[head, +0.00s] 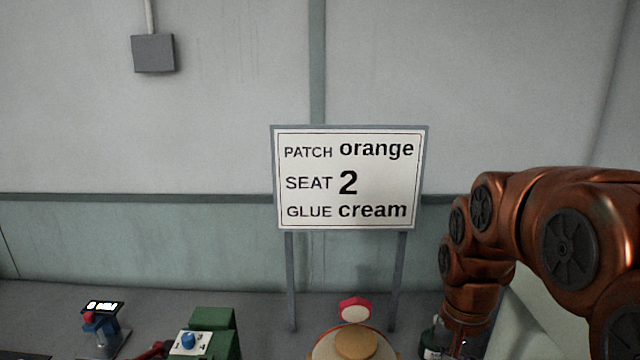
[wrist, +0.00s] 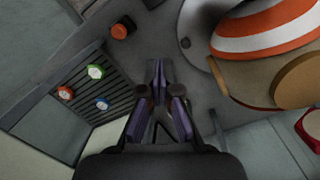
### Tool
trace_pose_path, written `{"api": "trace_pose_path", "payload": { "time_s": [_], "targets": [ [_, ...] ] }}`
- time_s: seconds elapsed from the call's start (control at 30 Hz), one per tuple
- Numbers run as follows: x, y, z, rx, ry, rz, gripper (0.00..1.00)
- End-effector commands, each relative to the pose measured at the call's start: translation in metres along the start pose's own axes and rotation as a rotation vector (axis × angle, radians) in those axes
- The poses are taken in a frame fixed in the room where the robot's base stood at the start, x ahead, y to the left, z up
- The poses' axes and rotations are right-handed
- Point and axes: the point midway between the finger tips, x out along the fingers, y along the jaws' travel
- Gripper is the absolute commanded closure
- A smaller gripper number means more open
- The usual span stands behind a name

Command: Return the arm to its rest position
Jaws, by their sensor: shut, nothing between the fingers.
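My gripper (wrist: 157,80) shows in the wrist view, its two dark fingers together and empty. It points down over grey surface, between a slatted rack at the left and a striped ball at the upper right. In the head view my copper-coloured arm reaches in from the right edge and bends downward; the fingers there are cut off by the bottom edge.
The sign (head: 350,178) reads PATCH orange, SEAT 2, GLUE cream. The slatted rack (wrist: 118,93) holds several coloured-top bottles. An orange-and-white striped ball (wrist: 265,35) is close by on the right. A green machine (head: 213,322) with a blue knob stands front left.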

Motion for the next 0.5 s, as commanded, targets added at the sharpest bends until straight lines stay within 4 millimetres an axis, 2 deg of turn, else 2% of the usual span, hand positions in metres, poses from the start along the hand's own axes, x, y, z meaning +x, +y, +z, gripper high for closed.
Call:
{"api": "trace_pose_path", "payload": {
  "time_s": [0.1,0.5],
  "targets": [
    [0.007,0.009,0.027,-0.079,-0.008,0.004,1.0],
    [0.037,0.042,0.11,-0.353,-0.032,0.014,1.0]
  ]
}}
